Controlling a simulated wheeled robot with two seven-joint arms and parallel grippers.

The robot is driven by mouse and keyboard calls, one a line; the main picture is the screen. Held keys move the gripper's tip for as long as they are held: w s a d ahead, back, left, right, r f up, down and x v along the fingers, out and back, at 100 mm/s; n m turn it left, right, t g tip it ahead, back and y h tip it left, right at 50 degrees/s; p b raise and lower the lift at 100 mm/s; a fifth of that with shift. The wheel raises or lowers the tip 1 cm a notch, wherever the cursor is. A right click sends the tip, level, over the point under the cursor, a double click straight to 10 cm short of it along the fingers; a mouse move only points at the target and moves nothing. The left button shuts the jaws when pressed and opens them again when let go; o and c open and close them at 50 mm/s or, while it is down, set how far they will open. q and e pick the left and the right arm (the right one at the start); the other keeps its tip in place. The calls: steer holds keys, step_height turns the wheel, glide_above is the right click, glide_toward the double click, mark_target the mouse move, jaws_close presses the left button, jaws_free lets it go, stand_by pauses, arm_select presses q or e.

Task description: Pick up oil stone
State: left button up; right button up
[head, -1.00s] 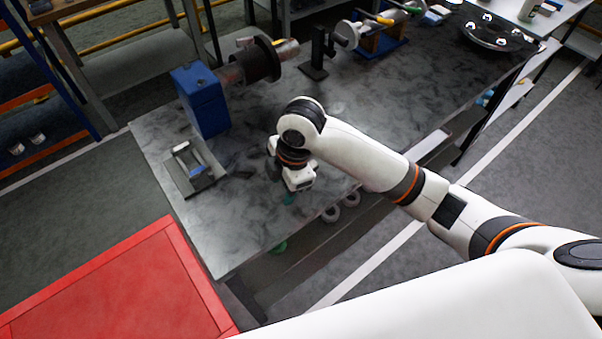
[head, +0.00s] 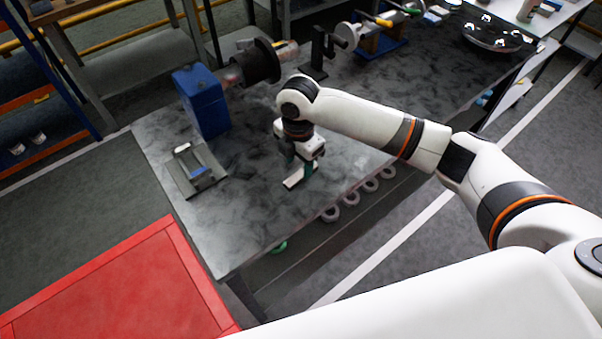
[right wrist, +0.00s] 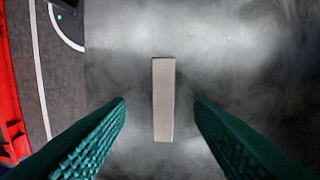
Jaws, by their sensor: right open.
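The oil stone, a pale grey rectangular block (head: 293,178), lies on the dark grey table top near its front edge. In the right wrist view the stone (right wrist: 163,98) lies lengthwise between the two green ridged fingers, with a gap on each side. My right gripper (head: 301,168) is open and empty, pointing down over the stone. Its fingers frame the stone in the right wrist view (right wrist: 160,103). My left gripper is out of view.
A grey tray with a blue piece (head: 190,175) lies to the left on the table. A blue box (head: 202,103) and a dark cylinder (head: 262,62) stand behind. A red cabinet top (head: 110,285) is at the lower left. Several rings (head: 350,197) hang below the table edge.

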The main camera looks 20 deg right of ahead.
mark_target(298, 176)
step_height(298, 176, down, 5)
steer(key=shift+w+a+p, duration=0.15)
steer(key=shift+p, duration=0.35)
jaws_close()
